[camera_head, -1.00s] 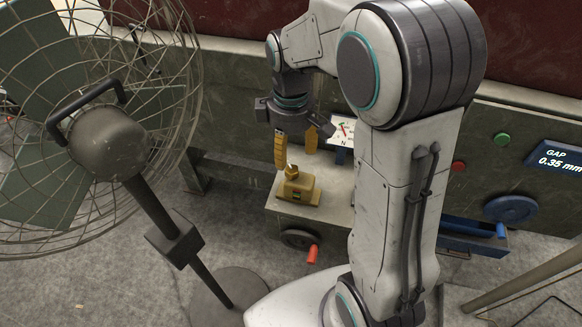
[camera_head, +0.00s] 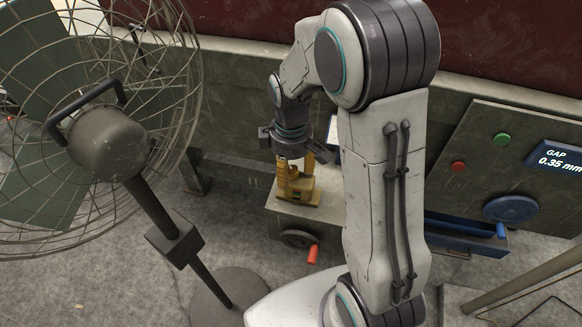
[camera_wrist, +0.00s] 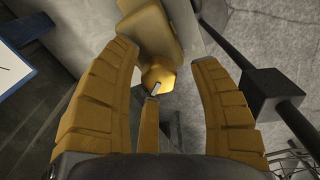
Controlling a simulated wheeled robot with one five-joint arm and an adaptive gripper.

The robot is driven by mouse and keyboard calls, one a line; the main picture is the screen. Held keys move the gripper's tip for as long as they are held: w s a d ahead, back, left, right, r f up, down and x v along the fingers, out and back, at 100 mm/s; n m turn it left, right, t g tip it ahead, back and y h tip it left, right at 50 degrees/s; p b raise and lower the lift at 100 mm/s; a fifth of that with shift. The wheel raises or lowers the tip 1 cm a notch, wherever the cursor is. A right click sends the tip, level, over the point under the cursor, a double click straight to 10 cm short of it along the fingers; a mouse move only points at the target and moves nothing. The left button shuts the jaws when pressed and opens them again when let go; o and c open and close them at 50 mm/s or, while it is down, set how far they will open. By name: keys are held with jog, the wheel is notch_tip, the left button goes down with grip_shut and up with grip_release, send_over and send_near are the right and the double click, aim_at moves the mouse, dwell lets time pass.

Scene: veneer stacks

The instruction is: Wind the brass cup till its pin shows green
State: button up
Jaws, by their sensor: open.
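A yellow-brass unit (camera_head: 304,198) sits on a pale box-like stand below my gripper (camera_head: 296,178). The unit also shows at the top of the wrist view (camera_wrist: 150,28). Its faceted brass cup (camera_wrist: 165,75) lies between my yellow fingers, with a gap on both sides. My gripper (camera_wrist: 163,62) is open, pointing down over the cup and holding nothing. A small greyish pin-like piece (camera_wrist: 157,88) shows at the cup; I see no green on it. In the head view the fingers largely hide the cup.
A large caged fan (camera_head: 100,140) on a pole stands at left. The stand (camera_head: 325,205) carries a handwheel with a red handle (camera_head: 313,254). At right are a panel reading GAP 0.35 mm (camera_head: 560,158) and a blue handwheel (camera_head: 510,208). Grey floor lies between fan and stand.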

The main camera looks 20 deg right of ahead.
grip_shut()
dwell(0.5)
jog(key=shift+f+m+b, duration=0.1)
jog(key=shift+m+b, duration=0.35)
jog(key=shift+m, duration=1.55)
grip_release()
